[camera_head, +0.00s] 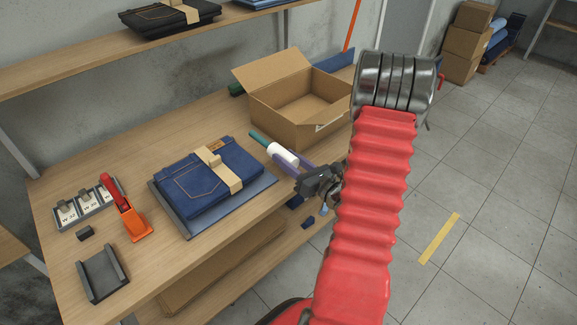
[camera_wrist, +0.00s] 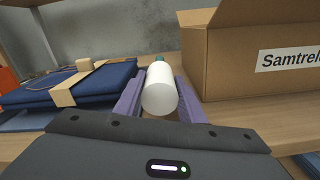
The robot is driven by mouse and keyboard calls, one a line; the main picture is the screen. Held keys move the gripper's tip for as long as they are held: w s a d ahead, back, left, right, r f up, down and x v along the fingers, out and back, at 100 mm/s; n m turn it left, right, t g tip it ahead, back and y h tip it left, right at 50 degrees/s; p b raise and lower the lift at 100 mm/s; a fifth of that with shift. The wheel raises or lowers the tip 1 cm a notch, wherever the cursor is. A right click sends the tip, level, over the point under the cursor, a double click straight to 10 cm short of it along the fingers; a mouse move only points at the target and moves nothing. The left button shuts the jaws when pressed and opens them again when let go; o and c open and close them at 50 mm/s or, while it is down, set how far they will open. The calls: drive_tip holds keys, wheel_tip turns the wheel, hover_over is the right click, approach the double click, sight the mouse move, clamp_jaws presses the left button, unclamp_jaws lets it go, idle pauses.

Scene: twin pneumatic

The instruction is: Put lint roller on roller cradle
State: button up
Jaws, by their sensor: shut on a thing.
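The lint roller (camera_head: 283,155) has a white roll and a green handle that points up and left, away from my arm. My gripper (camera_head: 292,164), with purple fingers, is shut on the white roll, between the folded jeans and the open carton. In the wrist view the roller (camera_wrist: 159,92) lies between the two fingers of my gripper (camera_wrist: 160,82), its white end towards the camera. I cannot tell how far it is above the table. The roller cradle (camera_head: 103,275), a dark grey channel with two raised sides, is empty at the table's front left.
Folded jeans (camera_head: 210,175) lie on a grey-blue board at the table's middle. An open carton (camera_head: 293,120) stands behind the roller. An orange-and-red tool (camera_head: 128,210), a tray of size tags (camera_head: 82,212) and a small dark block (camera_head: 85,233) are near the cradle.

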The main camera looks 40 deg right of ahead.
drive_tip(key=shift+f, duration=1.6)
drive_tip(key=o, duration=1.3)
drive_tip(key=shift+f, duration=0.1)
drive_tip(key=shift+s+d, duration=0.15)
drive_tip(key=shift+s, duration=5.85)
